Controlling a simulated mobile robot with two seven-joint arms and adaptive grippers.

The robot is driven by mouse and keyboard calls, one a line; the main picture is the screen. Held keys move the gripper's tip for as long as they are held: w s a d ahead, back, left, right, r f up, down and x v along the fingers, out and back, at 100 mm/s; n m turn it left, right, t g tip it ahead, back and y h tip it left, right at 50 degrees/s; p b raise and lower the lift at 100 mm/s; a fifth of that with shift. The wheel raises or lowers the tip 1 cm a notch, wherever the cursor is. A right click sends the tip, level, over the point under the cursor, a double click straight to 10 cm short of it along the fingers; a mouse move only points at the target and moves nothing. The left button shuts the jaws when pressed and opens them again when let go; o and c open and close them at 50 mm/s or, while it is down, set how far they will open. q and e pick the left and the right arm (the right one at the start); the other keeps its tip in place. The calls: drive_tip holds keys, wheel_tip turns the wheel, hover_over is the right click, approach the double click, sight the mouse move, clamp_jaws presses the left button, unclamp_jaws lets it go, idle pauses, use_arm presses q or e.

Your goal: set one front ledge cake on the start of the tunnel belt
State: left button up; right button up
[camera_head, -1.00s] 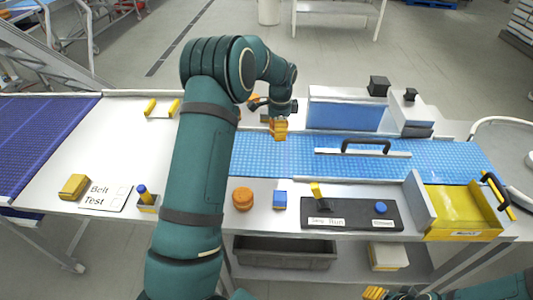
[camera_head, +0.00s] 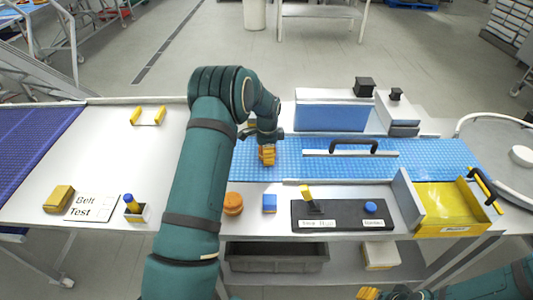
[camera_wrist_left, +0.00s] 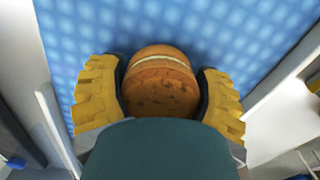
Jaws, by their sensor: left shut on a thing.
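My left gripper (camera_head: 267,157) is over the left part of the blue tunnel belt (camera_head: 300,173). It is shut on a round brown cake with a pale cream line (camera_wrist_left: 160,82), which sits between the yellow fingers in the left wrist view, with the belt (camera_wrist_left: 190,25) behind it. The fingers hide this cake in the head view, and I cannot tell whether it touches the belt. Another orange-brown round cake (camera_head: 233,203) stands on the front ledge. My right gripper (camera_head: 372,293) shows only partly at the bottom edge; its opening is unclear.
A yellow tray (camera_head: 445,205) is at right. A yellow block (camera_head: 59,198) and Belt Test card (camera_head: 92,207) lie left.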

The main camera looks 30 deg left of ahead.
use_arm(q)
drive_tip(key=shift+r, duration=0.1)
drive_tip(key=o, duration=0.8)
wheel_tip(320, 180, up, 12)
drive_tip(key=shift+d+r+p, duration=0.1)
drive_tip(key=shift+p, duration=0.25)
idle(0.4)
